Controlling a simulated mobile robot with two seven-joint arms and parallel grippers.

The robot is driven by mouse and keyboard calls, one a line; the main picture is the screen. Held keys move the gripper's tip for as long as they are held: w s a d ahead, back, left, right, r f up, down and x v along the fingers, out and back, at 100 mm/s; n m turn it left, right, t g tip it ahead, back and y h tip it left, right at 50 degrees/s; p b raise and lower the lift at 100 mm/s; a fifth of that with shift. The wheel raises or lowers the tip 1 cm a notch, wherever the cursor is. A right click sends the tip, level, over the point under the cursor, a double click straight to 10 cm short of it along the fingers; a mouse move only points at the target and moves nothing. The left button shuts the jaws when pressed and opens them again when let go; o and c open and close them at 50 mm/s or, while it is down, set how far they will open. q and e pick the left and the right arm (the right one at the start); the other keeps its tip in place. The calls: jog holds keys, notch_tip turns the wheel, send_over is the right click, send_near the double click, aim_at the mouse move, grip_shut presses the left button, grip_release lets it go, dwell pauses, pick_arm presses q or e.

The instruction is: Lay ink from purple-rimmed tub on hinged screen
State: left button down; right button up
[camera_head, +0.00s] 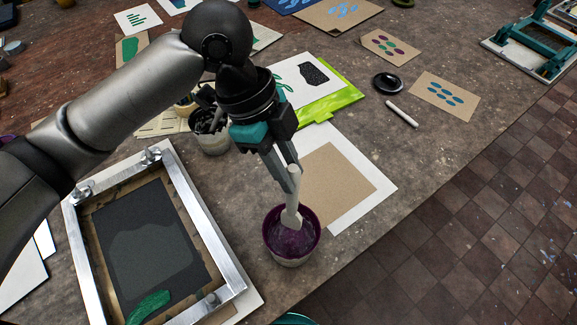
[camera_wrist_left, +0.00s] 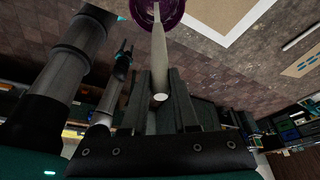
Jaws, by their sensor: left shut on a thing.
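The purple-rimmed tub (camera_head: 291,235) stands on the table in the head view, with dark purple ink inside. Its rim shows at the top of the left wrist view (camera_wrist_left: 172,18). My left gripper (camera_head: 290,178) is shut on the handle of a pale scoop or spatula (camera_head: 291,208), whose lower end is in the tub. The pale handle runs between the fingers in the left wrist view (camera_wrist_left: 159,65). The hinged screen (camera_head: 235,287) has a metal frame with dark mesh and a green patch near its front edge. My right gripper (camera_wrist_left: 124,52) appears small in the left wrist view; its jaws are unclear.
A brown sheet on white paper (camera_head: 337,184) lies beside the tub. A grey pot of tools (camera_head: 211,138) stands behind the screen. A lime-green board (camera_head: 338,103), a black lid (camera_head: 388,82) and a white stick (camera_head: 402,113) lie farther back. The table edge runs along the right.

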aim_at(289, 200)
pick_arm(q)
notch_tip(289, 200, down, 5)
jog(key=shift+f+b, duration=0.15)
jog(key=shift+b, duration=0.95)
notch_tip(289, 200, down, 5)
jog(key=shift+b, duration=1.05)
jog(key=shift+r, duration=0.2)
jog(key=shift+r, duration=0.1)
